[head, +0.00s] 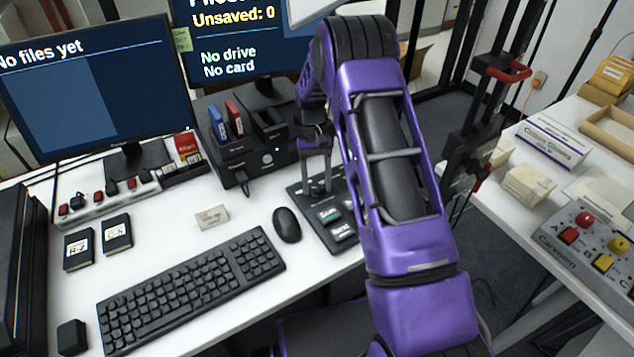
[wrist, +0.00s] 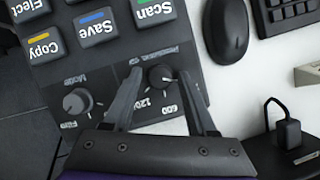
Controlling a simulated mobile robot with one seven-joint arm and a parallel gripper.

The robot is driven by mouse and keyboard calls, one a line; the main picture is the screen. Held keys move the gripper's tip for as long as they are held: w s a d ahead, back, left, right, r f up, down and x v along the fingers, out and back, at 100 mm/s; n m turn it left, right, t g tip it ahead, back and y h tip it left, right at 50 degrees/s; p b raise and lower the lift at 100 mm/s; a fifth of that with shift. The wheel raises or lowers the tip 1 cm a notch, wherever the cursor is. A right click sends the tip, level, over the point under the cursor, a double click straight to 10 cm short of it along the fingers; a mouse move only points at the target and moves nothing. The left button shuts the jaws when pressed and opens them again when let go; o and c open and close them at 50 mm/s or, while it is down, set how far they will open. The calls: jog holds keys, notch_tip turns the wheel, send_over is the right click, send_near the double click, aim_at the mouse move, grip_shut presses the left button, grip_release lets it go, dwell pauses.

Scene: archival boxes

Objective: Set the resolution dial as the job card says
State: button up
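The resolution dial (wrist: 160,77) is a small black knob on the dark control panel (wrist: 115,65), seen upside down in the wrist view. The markings 1200 and 600 show beside it; its exact pointer setting is hard to read. My gripper (wrist: 160,74) is open, with one fingertip on each side of the dial and a small gap visible. No job card can be read for certain; a small card (head: 212,218) on the desk is too small to read.
A mode dial (wrist: 77,102) and several labelled buttons, including Scan (wrist: 153,10) and Save (wrist: 96,27), are close to my gripper. A mouse (head: 286,225) and keyboard (head: 190,290) lie left of the panel. A drive dock (head: 245,145) stands behind.

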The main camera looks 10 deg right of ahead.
jog(key=shift+o, duration=0.8)
jog(key=p+v, duration=0.1)
jog(key=v, duration=1.6)
jog(key=shift+r+p, duration=0.15)
jog(key=shift+p, duration=0.2)
jog(key=shift+w+a, duration=0.1)
